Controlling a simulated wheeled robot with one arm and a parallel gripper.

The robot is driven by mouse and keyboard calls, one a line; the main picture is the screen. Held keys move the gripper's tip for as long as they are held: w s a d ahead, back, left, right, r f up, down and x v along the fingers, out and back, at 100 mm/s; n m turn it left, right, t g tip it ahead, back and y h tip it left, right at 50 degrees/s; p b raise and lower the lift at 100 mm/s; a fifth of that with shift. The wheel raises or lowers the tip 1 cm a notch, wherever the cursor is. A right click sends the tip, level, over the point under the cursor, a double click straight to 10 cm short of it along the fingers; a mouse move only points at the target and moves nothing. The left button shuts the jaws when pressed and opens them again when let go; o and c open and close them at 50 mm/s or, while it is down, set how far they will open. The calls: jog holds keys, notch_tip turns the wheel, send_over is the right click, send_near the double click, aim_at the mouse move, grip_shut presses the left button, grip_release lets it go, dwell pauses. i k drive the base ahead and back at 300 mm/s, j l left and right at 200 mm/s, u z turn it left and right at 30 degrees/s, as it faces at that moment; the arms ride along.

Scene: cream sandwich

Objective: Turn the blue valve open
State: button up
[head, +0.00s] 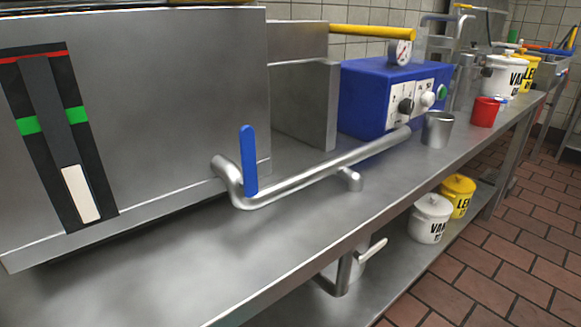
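The blue valve handle (249,160) stands upright at the left end of a metal pipe (310,176). The pipe bends out from the big steel tank (170,90) and runs along the counter to the right, ending near a metal cup. My gripper is not in view, and no part of my arm shows.
The steel counter (190,270) is bare in front of the valve. A blue control box (372,97) with knobs and a gauge (400,52) stands behind the pipe's right end. A metal cup (437,130) and a red cup (484,112) stand farther right. Lidded pots (430,219) sit on the lower shelf.

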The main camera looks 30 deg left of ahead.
aim_at(249, 183)
jog(key=k+l+u, duration=0.1)
jog(key=u, duration=1.75)
